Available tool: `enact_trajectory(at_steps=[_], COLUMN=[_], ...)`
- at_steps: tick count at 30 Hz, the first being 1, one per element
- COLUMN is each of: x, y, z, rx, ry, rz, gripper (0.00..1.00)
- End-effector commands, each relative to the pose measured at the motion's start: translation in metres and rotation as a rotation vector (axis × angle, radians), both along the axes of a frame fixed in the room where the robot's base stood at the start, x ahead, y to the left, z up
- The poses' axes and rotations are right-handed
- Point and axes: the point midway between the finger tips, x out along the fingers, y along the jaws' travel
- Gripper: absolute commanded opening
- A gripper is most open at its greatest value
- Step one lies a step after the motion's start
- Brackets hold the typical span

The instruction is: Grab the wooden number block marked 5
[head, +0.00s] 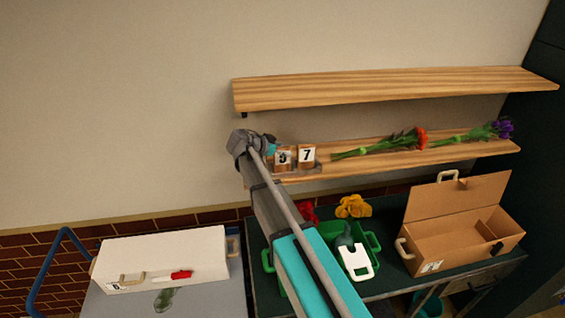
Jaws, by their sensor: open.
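Two wooden number blocks with white faces stand side by side on the lower wooden shelf. The left block (283,158) carries a dark digit that looks like a 5 or a 9, too small to read surely. The right block (307,154) reads 7. My arm reaches up from the bottom of the head view and bends at the shelf's left end. My gripper (294,169) is open, at the blocks, with grey parts showing low around them. Its fingers are partly hidden, and I cannot tell whether they touch a block.
The lower shelf (470,151) also bears red and purple flower bunches (395,143). An empty upper shelf (390,88) hangs above. Below, a dark table (390,284) holds a green crate (373,243) and an open cardboard box (455,232). A white box (165,256) stands at left.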

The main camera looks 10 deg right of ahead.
Motion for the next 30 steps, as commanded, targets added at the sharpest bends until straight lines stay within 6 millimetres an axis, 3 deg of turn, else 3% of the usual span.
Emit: enact_trajectory(at_steps=[11, 24, 25, 30], x=[-0.0002, -0.0002, -0.0002, -0.0002], y=[0.0007, 0.0013, 0.0013, 0.0016], z=[0.0002, 0.0002, 0.0001, 0.0001], rx=[0.0, 0.0, 0.0, 0.0], ry=[0.0, 0.0, 0.0, 0.0], rz=[0.0, 0.001, 0.001, 0.001], gripper=[0.85, 0.04, 0.0, 0.0])
